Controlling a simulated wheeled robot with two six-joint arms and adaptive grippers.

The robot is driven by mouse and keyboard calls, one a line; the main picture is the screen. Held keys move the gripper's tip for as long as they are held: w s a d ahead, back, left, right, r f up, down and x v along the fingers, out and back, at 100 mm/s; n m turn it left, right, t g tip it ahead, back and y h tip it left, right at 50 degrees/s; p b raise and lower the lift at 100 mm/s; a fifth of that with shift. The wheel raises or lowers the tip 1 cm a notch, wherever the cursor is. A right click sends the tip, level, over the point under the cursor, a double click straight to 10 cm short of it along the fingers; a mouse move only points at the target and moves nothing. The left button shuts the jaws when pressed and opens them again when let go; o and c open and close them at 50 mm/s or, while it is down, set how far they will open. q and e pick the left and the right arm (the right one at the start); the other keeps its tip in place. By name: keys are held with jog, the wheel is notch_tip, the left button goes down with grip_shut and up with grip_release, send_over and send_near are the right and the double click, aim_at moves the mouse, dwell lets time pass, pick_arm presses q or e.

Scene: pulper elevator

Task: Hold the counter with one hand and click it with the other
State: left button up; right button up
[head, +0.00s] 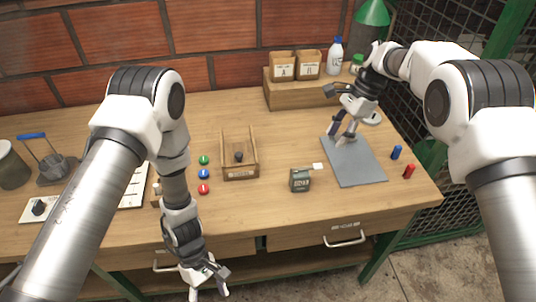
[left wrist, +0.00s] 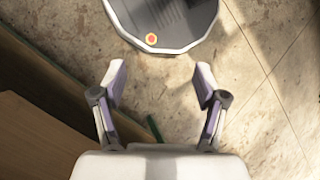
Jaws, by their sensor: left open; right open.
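The counter (head: 300,180) is a small dark grey-green box with a digit display on its front. It stands on the tabletop right of centre in the head view, left of the grey mat (head: 358,168). My right gripper (head: 341,137) is open and empty, pointing down at the far part of the mat, behind and to the right of the counter. My left gripper (head: 208,290) is open and empty, low in front of the table's front edge and well away from the counter. In the left wrist view its two fingers (left wrist: 160,82) are spread over bare floor.
An open wooden box (head: 241,174) stands left of the counter. Red, blue and green buttons or discs (head: 203,174) lie further left. Blue and red pegs (head: 409,171) stand right of the mat. A raised wooden shelf (head: 295,94) holds bins and bottles behind. A drawer handle (head: 345,238) juts from the front.

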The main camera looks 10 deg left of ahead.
pick_arm(q)
jog(key=w+d+r+n+t+h, duration=0.1)
jog(key=w+d+r+n+h, duration=0.1)
jog(key=w, duration=0.4)
jog(key=w+d+r+n+t+h, duration=0.2)
jog(key=w+d+r+h, duration=0.2)
jog(key=w+d+r, duration=0.1)
jog(key=w+d+r+n+t+h, duration=0.1)
jog(key=w+d+r+n+h, duration=0.1)
jog(key=w+d, duration=0.3)
jog(key=shift+w+d+r+n+t+h, duration=0.25)
jog(key=shift+w+r+n+t+h, duration=0.2)
jog(key=shift+w+r, duration=0.4)
jog(key=w+a+r+n+t+h, duration=0.1)
jog(key=w+r+t+h, duration=0.15)
jog(key=w+r, duration=0.35)
jog(key=w+a+r+n+t+h, duration=0.1)
jog(key=w+r+t+h, duration=0.2)
jog(key=w, duration=0.5)
send_near(291, 174)
jog(key=shift+t+y, duration=0.3)
jog(key=shift+y, duration=0.1)
jog(key=x, duration=0.4)
jog(key=shift+s+d+r, duration=0.25)
jog(key=shift+d+r, duration=0.05)
jog(key=shift+r, duration=0.1)
jog(key=x, duration=0.7)
jog(key=shift+s+r, duration=0.1)
jog(key=shift+d, duration=0.35)
jog(key=shift+a, duration=0.1)
